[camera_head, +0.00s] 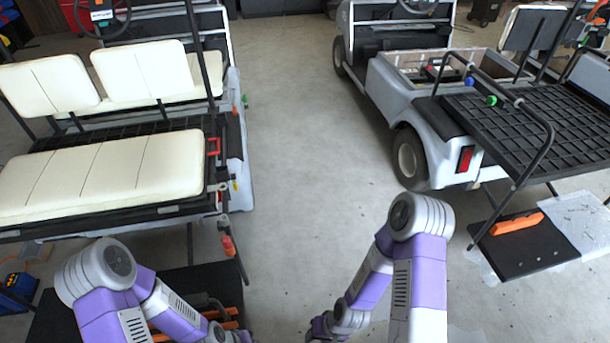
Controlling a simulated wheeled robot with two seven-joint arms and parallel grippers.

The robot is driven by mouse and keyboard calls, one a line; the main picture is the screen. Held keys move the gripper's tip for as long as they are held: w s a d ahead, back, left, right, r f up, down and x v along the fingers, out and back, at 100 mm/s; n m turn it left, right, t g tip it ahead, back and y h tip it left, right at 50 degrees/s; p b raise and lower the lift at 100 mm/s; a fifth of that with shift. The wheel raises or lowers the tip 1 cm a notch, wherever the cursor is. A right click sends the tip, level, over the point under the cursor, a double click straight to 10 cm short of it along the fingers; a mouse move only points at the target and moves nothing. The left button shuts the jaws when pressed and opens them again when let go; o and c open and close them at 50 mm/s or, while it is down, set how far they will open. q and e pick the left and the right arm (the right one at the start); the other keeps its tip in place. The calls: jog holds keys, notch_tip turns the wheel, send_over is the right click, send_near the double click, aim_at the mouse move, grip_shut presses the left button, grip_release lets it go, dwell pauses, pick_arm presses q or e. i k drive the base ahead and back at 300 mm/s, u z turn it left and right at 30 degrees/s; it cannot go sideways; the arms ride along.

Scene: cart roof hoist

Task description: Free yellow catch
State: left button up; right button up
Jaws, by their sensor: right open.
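A small yellow piece (234,185), which may be the yellow catch, shows at the rear right side of the left cart, below the cream seat's end. It is too small to tell whether it is fastened. My right arm comes up from the bottom and bends back down to the left. My right gripper (319,328) is small and partly hidden at the bottom edge, open, over the floor and well apart from the yellow piece. My left arm bends down at the bottom left, and its gripper is out of the picture.
The left cart (236,150) has a red handle (213,147) and a hanging red-orange grip (228,246). The right cart (400,86) has a black rack with blue (469,81) and green (491,100) knobs. The floor between the carts is clear.

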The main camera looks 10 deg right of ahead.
aim_at(235, 183)
jog(key=z, duration=1.05)
jog(key=i, duration=3.1)
jog(key=u, duration=0.15)
